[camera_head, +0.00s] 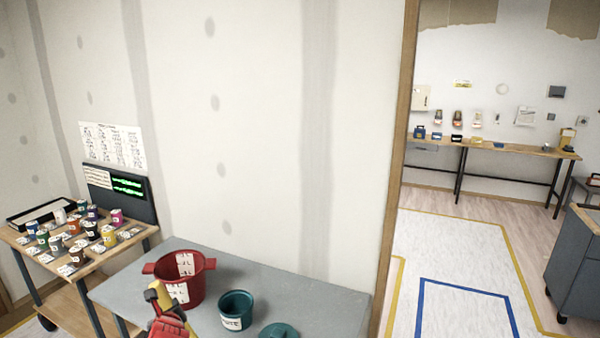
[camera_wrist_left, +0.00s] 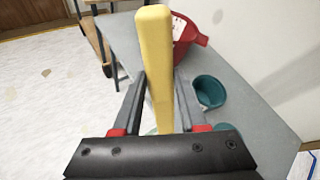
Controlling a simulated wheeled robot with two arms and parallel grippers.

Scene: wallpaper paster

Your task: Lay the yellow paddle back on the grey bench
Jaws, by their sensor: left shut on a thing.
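The yellow paddle (camera_head: 156,294) is in my left gripper (camera_head: 165,314), in front of the red pot in the head view. In the left wrist view the paddle (camera_wrist_left: 155,60) stands lengthwise between the two fingers of the left gripper (camera_wrist_left: 160,92), which is shut on it. The grey bench (camera_head: 275,283) lies beyond and below; it also shows in the left wrist view (camera_wrist_left: 125,38). Whether the paddle touches the bench cannot be told. My right gripper is not in view.
On the bench stand a red pot (camera_head: 200,275) with white labels, a teal cup (camera_head: 236,309) and a teal lid (camera_head: 278,331). The bench's right part is clear. A wooden cart (camera_head: 138,236) with several small cans stands left.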

